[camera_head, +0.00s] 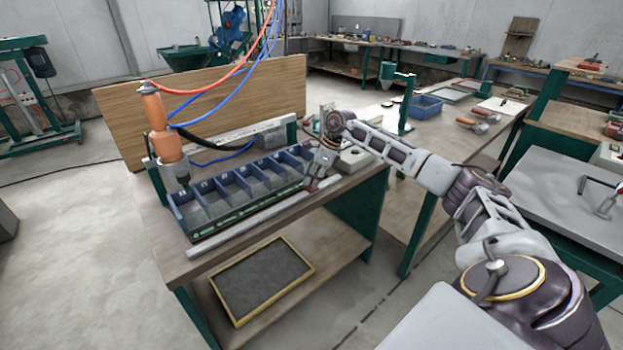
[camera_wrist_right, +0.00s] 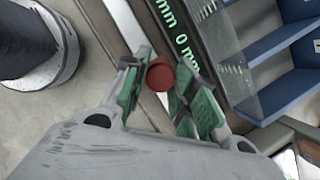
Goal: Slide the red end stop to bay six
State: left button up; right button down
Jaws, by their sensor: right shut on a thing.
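The red end stop shows as a round red knob (camera_wrist_right: 161,77) between the green-padded fingers of my right gripper (camera_wrist_right: 158,88) in the right wrist view. The gripper is shut on it, beside a dark rail with green lettering (camera_wrist_right: 182,40). In the head view my right gripper (camera_head: 320,168) is at the right end of a row of blue numbered bays (camera_head: 172,200), low at their front edge. The end stop is mostly hidden there by the fingers. I cannot read which bay it stands at. My left gripper is not in view.
A wooden board (camera_head: 215,95) stands behind. A pale metal strip (camera_head: 240,236) runs along the bench front. A yellow-rimmed tray (camera_head: 262,282) lies on the shelf below.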

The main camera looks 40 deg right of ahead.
jog(key=c, duration=1.1)
grip_release()
jog(key=shift+c, duration=0.2)
jog(key=v, duration=1.2)
